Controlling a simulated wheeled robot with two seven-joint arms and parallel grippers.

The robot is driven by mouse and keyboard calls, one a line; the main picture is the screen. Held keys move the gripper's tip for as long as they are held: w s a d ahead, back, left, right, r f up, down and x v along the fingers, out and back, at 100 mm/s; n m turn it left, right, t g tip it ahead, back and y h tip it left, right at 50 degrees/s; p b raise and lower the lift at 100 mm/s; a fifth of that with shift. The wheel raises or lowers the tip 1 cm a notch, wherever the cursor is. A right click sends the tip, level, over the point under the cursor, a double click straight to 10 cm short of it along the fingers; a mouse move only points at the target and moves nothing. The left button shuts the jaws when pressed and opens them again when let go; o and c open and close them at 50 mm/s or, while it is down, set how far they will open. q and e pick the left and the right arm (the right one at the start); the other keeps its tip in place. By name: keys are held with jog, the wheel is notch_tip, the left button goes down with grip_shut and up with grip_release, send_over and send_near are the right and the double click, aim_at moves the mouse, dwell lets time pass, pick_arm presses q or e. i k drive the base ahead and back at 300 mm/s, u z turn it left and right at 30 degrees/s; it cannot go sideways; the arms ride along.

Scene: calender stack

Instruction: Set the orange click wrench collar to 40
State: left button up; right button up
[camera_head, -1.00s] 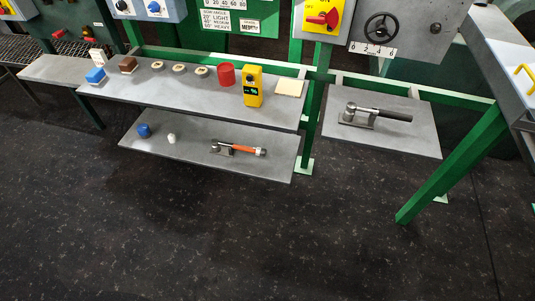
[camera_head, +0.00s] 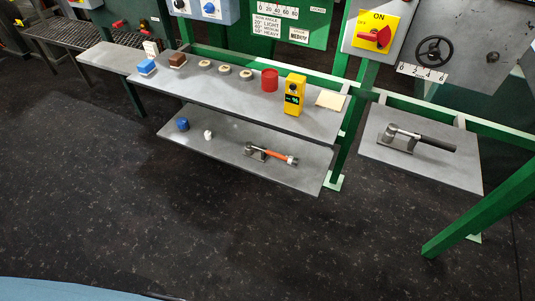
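The orange click wrench (camera_head: 277,153) lies on the lower grey shelf (camera_head: 220,150), toward its right end. Its orange handle points right and ends in a dark and silver end piece (camera_head: 292,160). Its head end rests at a small grey holder (camera_head: 256,151). The collar's scale is too small to read. Neither of my grippers is in view.
The upper shelf (camera_head: 220,98) overhangs the lower one and carries a yellow device (camera_head: 294,95), a red cylinder (camera_head: 269,80) and several rings. A black-handled tool (camera_head: 418,139) lies on the right shelf (camera_head: 450,172). A green leg (camera_head: 470,220) slants at right. Dark floor in front is clear.

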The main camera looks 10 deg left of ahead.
aim_at(292, 160)
jog(key=u, duration=0.35)
jog(key=i, duration=1.15)
jog(key=z, duration=0.25)
